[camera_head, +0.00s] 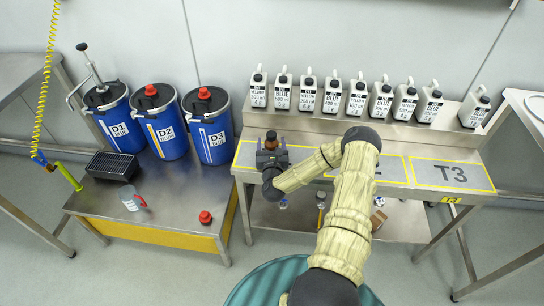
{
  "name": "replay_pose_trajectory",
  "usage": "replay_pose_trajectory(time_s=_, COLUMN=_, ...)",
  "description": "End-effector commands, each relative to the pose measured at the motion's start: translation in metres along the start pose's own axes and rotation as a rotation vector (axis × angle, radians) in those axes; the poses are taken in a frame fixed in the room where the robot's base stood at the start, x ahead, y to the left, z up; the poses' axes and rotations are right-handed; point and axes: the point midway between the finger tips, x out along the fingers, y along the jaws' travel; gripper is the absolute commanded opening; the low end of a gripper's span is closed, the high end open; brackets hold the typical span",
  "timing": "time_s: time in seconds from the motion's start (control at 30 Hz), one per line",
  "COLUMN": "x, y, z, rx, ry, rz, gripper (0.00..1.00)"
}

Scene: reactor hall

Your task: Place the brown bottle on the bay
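A small brown bottle with a dark cap (271,138) shows at the left end of the steel bench, over or on the leftmost yellow-outlined bay (245,153). My gripper (271,154) is right at the bottle, with its dark fingers in front of and around its lower part. They hide the bottle's base, so I cannot tell whether it touches the bay or whether the fingers are closed on it. The bay's label is hidden by my gripper.
White labelled jugs (308,94) line the raised back shelf. Small items lie on the bench's lower shelf (405,217).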

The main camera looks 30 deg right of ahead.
Motion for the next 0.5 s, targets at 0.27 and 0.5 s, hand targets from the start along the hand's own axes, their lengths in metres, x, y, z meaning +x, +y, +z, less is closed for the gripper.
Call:
replay_pose_trajectory(time_s=0.27, x=-0.045, y=0.0, z=-0.003, rx=0.002, ry=0.007, rz=0.002, gripper=0.68)
replay_pose_trajectory(time_s=0.5, x=-0.092, y=0.0, z=-0.002, rx=0.003, ry=0.006, rz=0.002, gripper=0.68)
